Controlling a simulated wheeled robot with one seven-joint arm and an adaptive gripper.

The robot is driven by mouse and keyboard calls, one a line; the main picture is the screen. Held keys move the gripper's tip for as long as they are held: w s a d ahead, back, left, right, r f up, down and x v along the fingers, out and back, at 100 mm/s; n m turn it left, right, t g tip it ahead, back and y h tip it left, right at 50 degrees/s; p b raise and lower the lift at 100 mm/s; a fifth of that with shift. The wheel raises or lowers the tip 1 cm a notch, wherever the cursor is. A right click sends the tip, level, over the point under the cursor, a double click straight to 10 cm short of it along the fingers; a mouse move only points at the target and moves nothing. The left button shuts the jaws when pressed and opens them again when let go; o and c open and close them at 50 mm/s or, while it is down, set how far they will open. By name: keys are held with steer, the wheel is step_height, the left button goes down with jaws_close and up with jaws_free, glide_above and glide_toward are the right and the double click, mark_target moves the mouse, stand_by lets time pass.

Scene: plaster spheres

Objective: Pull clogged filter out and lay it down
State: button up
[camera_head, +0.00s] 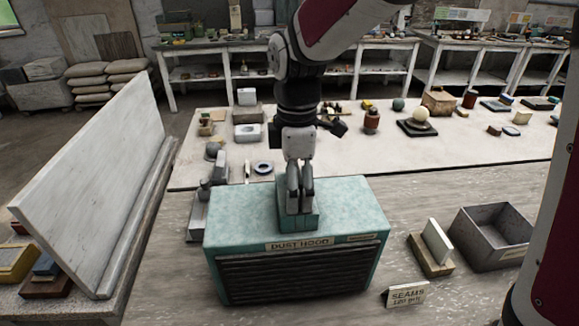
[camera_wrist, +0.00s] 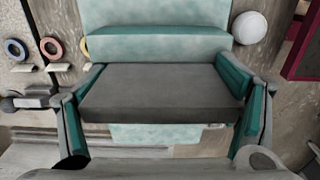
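The dust hood (camera_head: 345,207) is a mottled teal box with a dark slatted front and a "DUST HOOD" label. A small teal block, seemingly the filter's top (camera_head: 284,216), stands on it near the middle. My gripper (camera_head: 299,209) points straight down there, its two fingers close together at the block. In the wrist view, a grey slab-like part, seemingly the filter's grip (camera_wrist: 160,95), fills the space between the fingers (camera_wrist: 165,90) and appears to touch both. The hood (camera_wrist: 155,14) shows behind it. The lower part of the filter is hidden.
An open grey bin (camera_head: 484,258) and a small block holding a white plate (camera_head: 437,240) stand right of the hood, near a "SEAMS" card (camera_head: 407,295). A large pale slab (camera_head: 90,180) leans at left.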

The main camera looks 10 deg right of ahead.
steer(key=shift+o, duration=1.4)
steer(key=c, duration=0.4)
steer(key=shift+r+p, duration=1.65)
steer(key=shift+r, duration=1.85)
